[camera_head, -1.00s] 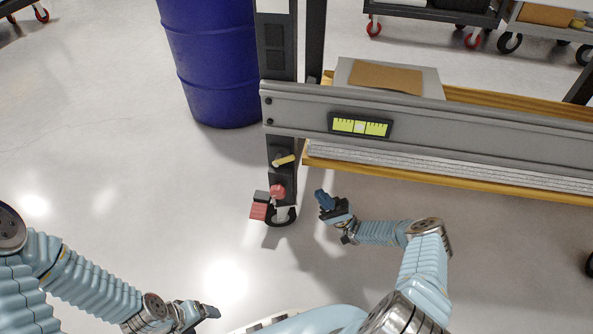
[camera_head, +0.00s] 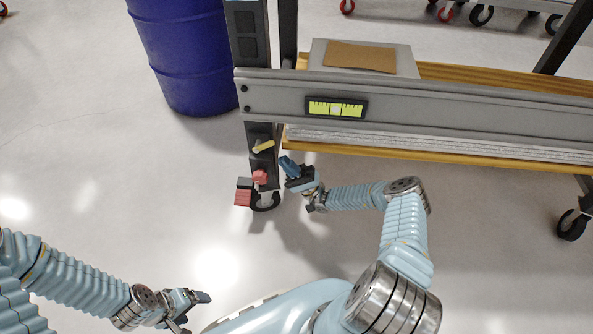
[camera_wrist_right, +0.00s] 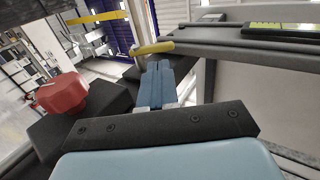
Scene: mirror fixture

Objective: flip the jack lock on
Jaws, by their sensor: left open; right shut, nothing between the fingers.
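A red knob (camera_head: 260,177) and a red pedal-like block (camera_head: 243,197) sit low on the dark post (camera_head: 263,132) above a caster. A yellow handle (camera_head: 263,146) sticks out of the post above them. I cannot tell which of these is the jack lock. My right gripper (camera_head: 286,165) is shut and empty, just right of the post near the yellow handle. In the right wrist view its blue fingers (camera_wrist_right: 156,84) point at the yellow handle (camera_wrist_right: 152,48); contact cannot be told. The red knob (camera_wrist_right: 62,94) is left of them. My left gripper (camera_head: 197,312) is open and empty, low in the head view.
A grey beam (camera_head: 420,112) with a yellow-green level gauge (camera_head: 337,107) runs right from the post, above a yellow rail (camera_head: 400,153). A blue barrel (camera_head: 190,60) stands behind left. Floor at left is clear.

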